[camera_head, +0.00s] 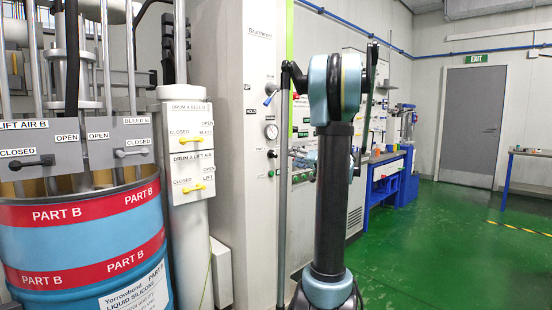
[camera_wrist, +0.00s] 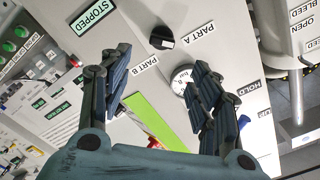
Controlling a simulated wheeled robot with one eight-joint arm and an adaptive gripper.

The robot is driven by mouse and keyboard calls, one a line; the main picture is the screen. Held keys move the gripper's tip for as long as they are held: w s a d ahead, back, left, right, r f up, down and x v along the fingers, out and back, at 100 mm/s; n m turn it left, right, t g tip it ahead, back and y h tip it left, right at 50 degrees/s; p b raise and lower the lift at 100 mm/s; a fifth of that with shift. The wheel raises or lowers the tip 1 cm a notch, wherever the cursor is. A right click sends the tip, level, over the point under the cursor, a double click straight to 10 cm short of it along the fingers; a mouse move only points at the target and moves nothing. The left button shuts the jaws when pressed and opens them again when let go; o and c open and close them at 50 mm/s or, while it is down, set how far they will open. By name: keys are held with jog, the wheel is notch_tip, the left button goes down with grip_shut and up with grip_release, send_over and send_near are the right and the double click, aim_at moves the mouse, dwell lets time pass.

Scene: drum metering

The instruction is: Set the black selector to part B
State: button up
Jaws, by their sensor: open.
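The black selector (camera_wrist: 162,38) is a round knob with a white mark on the light panel in the wrist view. Its white mark sits on its lower right side, toward the PART A label (camera_wrist: 197,40). The PART B label (camera_wrist: 139,69) lies below the knob, to its lower left. My gripper (camera_wrist: 160,76) is open, its dark ribbed fingers spread wide with nothing between them. The selector shows beyond the fingertips, apart from them. In the head view the selector (camera_head: 272,153) is a small dark spot below the gauge; my gripper is not clear there.
A gauge (camera_wrist: 181,78) is partly behind the right finger. A STOPPED label (camera_wrist: 92,17) and green buttons (camera_wrist: 15,40) are at left. A blue drum (camera_head: 90,245) with lift valves stands left in the head view; a workbench (camera_head: 388,175) stands behind my arm.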

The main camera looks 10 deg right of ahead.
aim_at(273, 154)
jog(key=x, duration=1.2)
jog(key=shift+w+a, duration=0.25)
jog(key=shift+w, duration=0.05)
jog(key=c, duration=1.1)
